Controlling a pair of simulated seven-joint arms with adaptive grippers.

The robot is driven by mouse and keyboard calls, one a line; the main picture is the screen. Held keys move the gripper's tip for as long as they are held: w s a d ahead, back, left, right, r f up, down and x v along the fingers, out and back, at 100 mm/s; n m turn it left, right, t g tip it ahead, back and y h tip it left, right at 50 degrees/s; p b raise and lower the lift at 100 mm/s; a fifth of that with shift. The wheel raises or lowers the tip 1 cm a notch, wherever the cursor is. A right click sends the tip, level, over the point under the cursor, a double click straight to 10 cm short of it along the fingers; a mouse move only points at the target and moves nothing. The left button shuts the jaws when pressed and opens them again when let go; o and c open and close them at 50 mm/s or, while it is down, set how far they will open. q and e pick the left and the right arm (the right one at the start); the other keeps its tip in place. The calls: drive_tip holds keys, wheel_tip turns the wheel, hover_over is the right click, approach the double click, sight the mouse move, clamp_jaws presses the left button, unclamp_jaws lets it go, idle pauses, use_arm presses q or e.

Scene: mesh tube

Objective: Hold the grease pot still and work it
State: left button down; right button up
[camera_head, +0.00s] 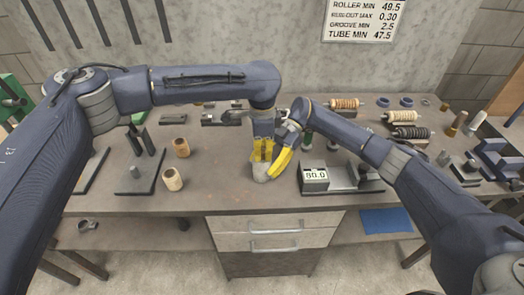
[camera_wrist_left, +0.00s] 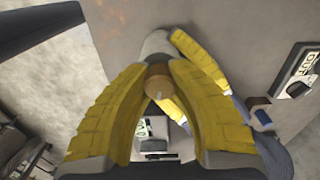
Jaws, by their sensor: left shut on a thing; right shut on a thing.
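The grease pot (camera_head: 260,177) is a small pale grey cylinder near the front middle of the bench. In the left wrist view its pale body (camera_wrist_left: 156,44) shows beyond a round brown knob (camera_wrist_left: 158,82). My left gripper (camera_head: 262,157) points down from above, its yellow fingers shut on the brown knob. My right gripper (camera_head: 271,171) comes from the right, low down, with its yellow fingers shut around the pot's body. The fingers hide much of the pot, and its upper part cannot be made out in the head view.
A gauge block reading 80.0 (camera_head: 314,178) stands close on the right. Spools (camera_head: 408,132) on rods lie at the back right. The bench's front edge (camera_head: 230,213) is near the pot.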

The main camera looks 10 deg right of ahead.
use_arm(q)
drive_tip(key=m, duration=0.5)
drive_tip(key=shift+s+m, duration=0.15)
drive_tip(key=shift+m, duration=0.25)
drive_tip(key=m, duration=0.5)
drive_tip(key=shift+s, duration=0.1)
drive_tip(key=m, duration=0.5)
drive_tip(key=shift+m, duration=0.4)
drive_tip(key=m, duration=0.5)
drive_tip(key=shift+a, duration=0.1)
drive_tip(key=m, duration=0.5)
drive_tip(key=shift+a+f+m, duration=0.1)
drive_tip(key=shift+m, duration=0.3)
drive_tip(key=m, duration=1)
drive_tip(key=shift+w+m, duration=0.25)
drive_tip(key=shift+m, duration=0.15)
drive_tip(key=shift+s+m, duration=0.15)
drive_tip(key=shift+m, duration=2.25)
